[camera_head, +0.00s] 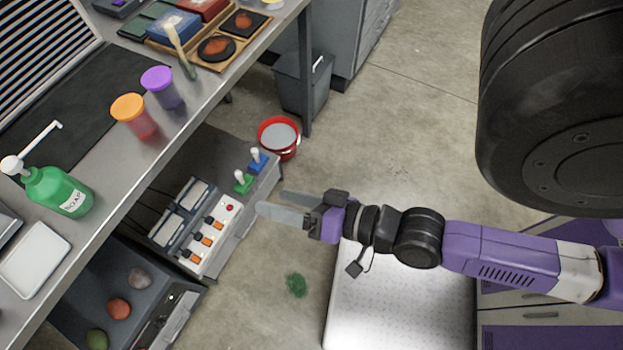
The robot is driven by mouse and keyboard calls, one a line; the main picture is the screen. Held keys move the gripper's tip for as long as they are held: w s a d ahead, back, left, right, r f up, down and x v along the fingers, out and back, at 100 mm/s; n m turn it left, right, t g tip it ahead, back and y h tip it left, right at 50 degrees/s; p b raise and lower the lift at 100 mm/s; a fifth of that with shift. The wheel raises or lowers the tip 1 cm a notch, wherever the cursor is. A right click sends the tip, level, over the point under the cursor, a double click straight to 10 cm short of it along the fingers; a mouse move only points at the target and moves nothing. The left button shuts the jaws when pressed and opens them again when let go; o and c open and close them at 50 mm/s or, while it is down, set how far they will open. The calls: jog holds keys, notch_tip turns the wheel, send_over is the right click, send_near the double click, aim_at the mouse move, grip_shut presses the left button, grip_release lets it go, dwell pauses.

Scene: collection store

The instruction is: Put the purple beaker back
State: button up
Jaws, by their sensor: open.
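The purple beaker (163,88) stands upright on the metal bench (205,105), near its front edge. It has a bright purple top and a darker body. An orange-topped beaker (134,116) with a reddish body stands just to its left and nearer to me. My gripper (277,205) is open and empty, its two flat fingers pointing left. It is out over the floor, to the right of the bench and well apart from the beaker.
A green soap bottle (60,190) and white tray (35,260) stand on the bench. Paint boxes (175,27) and a brush (181,50) lie at its back. Below are a switch panel (209,237), a red bucket (279,138) and a grey bin (303,82). The floor at centre is mostly clear.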

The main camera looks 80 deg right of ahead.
jog(key=s+a+r+n+y, duration=0.2)
jog(key=s+a+r+n, duration=0.2)
jog(key=n, duration=0.7)
jog(key=shift+v, duration=1.2)
